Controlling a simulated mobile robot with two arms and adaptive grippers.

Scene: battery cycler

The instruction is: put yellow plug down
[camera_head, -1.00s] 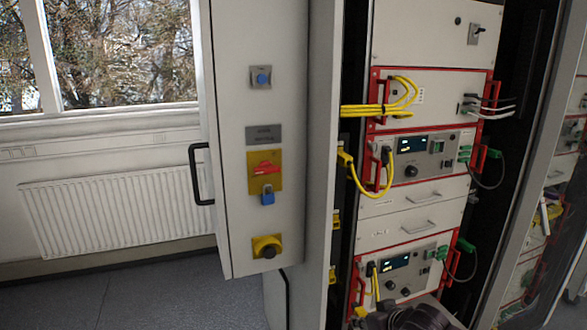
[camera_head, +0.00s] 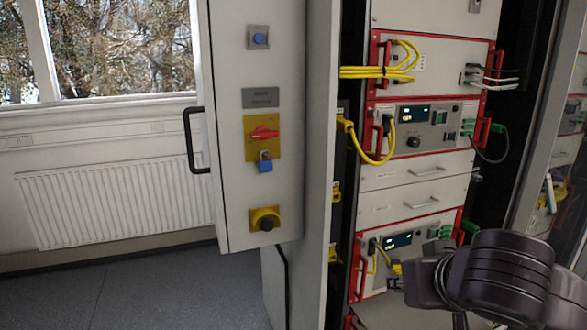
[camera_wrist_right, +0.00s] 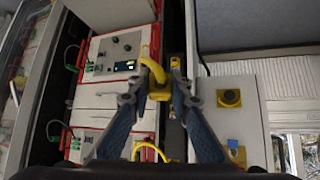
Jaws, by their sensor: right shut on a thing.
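The yellow plug (camera_wrist_right: 160,92) is held between the two blue-grey fingers of my right gripper (camera_wrist_right: 158,88) in the wrist view. A yellow cable arches from it toward the lower red-framed unit. In the head view my right arm comes in at the lower right, in front of the lower red-framed unit (camera_head: 398,240). Its fingertips are hard to make out there. A short yellow piece (camera_head: 397,269) shows at the left end of the dark wrist; I cannot tell whether it is plug or cable. My left gripper is not in view.
An upper red-framed unit (camera_head: 460,118) has a looped yellow cable. Yellow sockets (camera_head: 335,192) line the rack's left post. The open cabinet door (camera_head: 290,120) carries a red-yellow switch (camera_head: 263,137) and a blue padlock. Floor (camera_head: 130,285) at the left is clear.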

